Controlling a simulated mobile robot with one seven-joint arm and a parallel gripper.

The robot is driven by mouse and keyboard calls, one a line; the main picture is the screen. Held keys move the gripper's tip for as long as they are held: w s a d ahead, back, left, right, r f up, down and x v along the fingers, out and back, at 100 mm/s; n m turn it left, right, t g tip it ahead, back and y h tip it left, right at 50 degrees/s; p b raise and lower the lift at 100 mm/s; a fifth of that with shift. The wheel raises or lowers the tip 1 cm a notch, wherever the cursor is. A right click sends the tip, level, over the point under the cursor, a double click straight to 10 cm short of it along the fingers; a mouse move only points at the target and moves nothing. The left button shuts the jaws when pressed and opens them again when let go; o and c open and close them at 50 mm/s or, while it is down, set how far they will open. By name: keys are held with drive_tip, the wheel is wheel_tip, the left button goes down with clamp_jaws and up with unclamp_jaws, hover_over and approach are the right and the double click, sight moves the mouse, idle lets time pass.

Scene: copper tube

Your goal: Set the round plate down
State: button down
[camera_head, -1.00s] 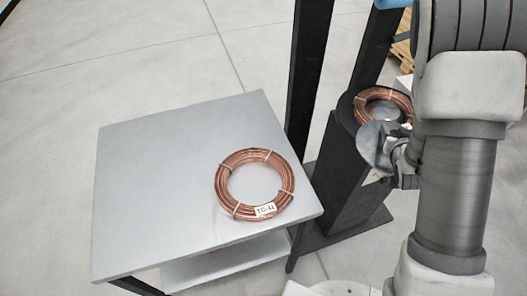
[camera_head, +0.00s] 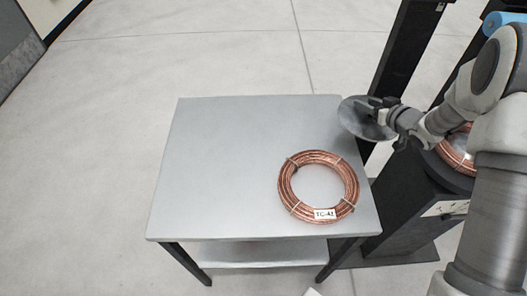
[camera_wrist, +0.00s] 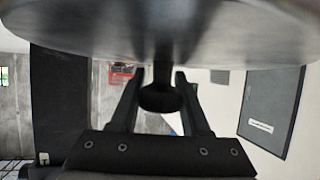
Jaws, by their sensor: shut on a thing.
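The round plate (camera_head: 358,120) is a grey metal disc held out to the left of my arm, by the far right corner of the table. My gripper (camera_head: 384,108) is shut on the plate. In the wrist view the plate (camera_wrist: 220,35) fills the top of the picture, and my gripper's two fingers (camera_wrist: 160,92) close on a dark knob under it. The grey table (camera_head: 220,160) has a bare left side. I cannot tell whether the plate overlaps the table edge or how high above it the plate is.
A copper tube coil (camera_head: 319,156) with a TC-41 tag lies on the table's right part. A second copper coil (camera_head: 452,158) sits on a black stand (camera_head: 400,205) at the right, partly hidden by my arm. A black post (camera_head: 408,50) rises behind the plate.

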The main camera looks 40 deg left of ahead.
drive_tip(key=a+n+g, duration=0.1)
drive_tip(key=a, duration=0.1)
drive_tip(key=a+r+n+g+y, duration=0.1)
drive_tip(key=a, duration=0.1)
drive_tip(key=w+a+r+n, duration=0.1)
drive_tip(key=a, duration=0.1)
drive_tip(key=shift+a+g+y, duration=0.2)
drive_tip(key=shift+g+y, duration=0.1)
drive_tip(key=shift+g, duration=0.1)
drive_tip(key=a, duration=0.1)
drive_tip(key=g+b, duration=0.1)
drive_tip(key=b, duration=0.2)
hover_over(303, 114)
drive_tip(key=shift+n, duration=0.4)
wheel_tip(303, 114, down, 6)
drive_tip(key=shift+f, duration=0.25)
drive_tip(key=shift+f+b, duration=0.55)
drive_tip(key=shift+f, duration=1.35)
drive_tip(key=shift+f, duration=0.1)
drive_tip(key=shift+c, duration=1.9)
unclamp_jaws()
